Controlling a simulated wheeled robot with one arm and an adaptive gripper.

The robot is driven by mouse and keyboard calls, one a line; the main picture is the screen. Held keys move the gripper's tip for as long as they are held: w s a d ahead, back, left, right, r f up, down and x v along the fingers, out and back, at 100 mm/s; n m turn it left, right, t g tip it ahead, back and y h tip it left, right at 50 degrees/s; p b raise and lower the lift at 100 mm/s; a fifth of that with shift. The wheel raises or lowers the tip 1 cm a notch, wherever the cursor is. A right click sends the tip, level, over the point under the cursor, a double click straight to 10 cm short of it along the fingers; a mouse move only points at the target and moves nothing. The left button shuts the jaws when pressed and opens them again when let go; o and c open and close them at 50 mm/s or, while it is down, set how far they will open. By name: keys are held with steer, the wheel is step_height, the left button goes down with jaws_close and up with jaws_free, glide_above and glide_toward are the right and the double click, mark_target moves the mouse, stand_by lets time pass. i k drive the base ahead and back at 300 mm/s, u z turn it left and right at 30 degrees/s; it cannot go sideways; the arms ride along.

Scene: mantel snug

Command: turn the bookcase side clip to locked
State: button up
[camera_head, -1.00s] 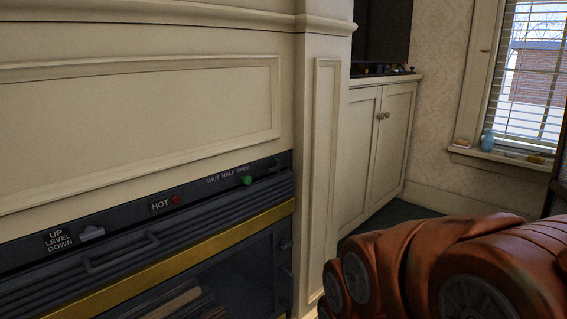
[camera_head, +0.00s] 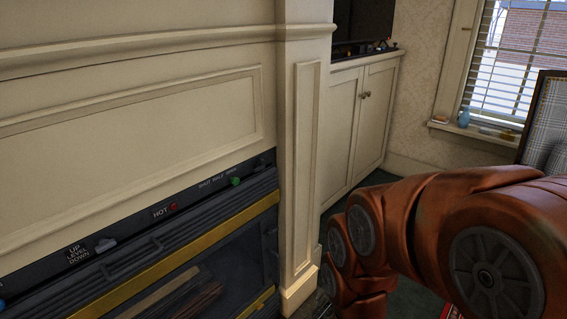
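I see no bookcase and no side clip in this view. My gripper is not in view. Only the orange links of my arm show, at the lower right, and they hide part of the floor and the room behind them.
A fireplace insert (camera_head: 150,268) with a grey control strip, a green knob (camera_head: 236,181) and a red button (camera_head: 173,206) is at lower left. A white pilaster (camera_head: 305,170) stands beside it.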

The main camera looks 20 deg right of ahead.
mark_target(260, 164)
steer(key=z, duration=0.5)
steer(key=k, duration=1.2)
steer(key=u, duration=0.35)
steer(key=i, duration=0.9)
steer(key=u, duration=0.8)
